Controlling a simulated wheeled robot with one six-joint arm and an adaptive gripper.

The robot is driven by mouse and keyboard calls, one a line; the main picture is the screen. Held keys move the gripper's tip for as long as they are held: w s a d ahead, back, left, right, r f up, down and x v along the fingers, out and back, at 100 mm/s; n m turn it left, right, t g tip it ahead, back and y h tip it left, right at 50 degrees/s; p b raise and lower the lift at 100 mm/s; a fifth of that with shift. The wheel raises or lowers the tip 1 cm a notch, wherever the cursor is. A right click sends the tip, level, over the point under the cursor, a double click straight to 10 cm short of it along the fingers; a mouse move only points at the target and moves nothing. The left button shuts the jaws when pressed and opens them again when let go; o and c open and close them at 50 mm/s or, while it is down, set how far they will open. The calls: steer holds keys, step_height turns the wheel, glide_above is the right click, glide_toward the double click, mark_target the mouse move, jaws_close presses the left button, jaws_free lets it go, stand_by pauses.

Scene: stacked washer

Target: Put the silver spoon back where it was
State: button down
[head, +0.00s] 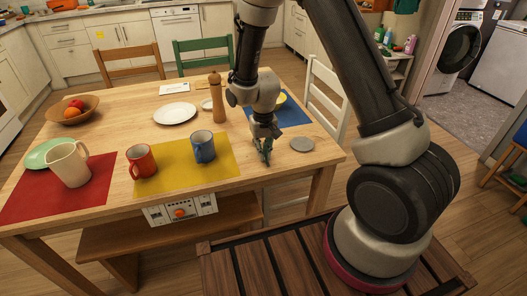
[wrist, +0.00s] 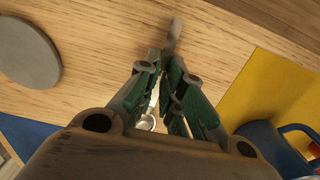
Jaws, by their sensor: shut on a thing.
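The silver spoon (wrist: 147,122) shows in the wrist view between the green fingers of my gripper (wrist: 160,70). Its shiny bowl is partly hidden by the fingers, and a thin grey end sticks out past the fingertips. In the head view my gripper (head: 264,148) points down close above the wooden table (head: 232,189), right of the yellow mat. The spoon is too small and covered to make out there. I cannot tell whether it touches the table.
A blue mug (head: 203,147) and red mug (head: 141,161) stand on the yellow mat (head: 182,174), left of my gripper. A grey disc (head: 302,144) lies close on the right. A wooden pepper mill (head: 218,100) and white plate (head: 174,113) are behind.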

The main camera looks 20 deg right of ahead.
steer(key=c, duration=1.5)
jaws_free()
steer(key=shift+f, duration=0.1)
steer(key=shift+c, duration=0.2)
steer(key=s+d+r+t, duration=0.1)
steer(key=s+d+r, duration=0.15)
steer(key=r, duration=0.85)
steer(key=s+d+r, duration=0.1)
steer(key=d+r, duration=0.2)
steer(key=r, duration=0.8)
steer(key=s+d+r+t, duration=0.1)
steer(key=s+d+r, duration=0.2)
steer(key=s, duration=0.4)
steer(key=s+d+r+t, duration=0.1)
steer(key=s+d+r, duration=0.2)
steer(key=s+r, duration=0.2)
steer(key=s+d+r+t, duration=0.1)
steer(key=s+d+r, duration=0.2)
steer(key=s, duration=0.6)
steer(key=shift+d+r, duration=0.2)
steer(key=shift+r, duration=0.3)
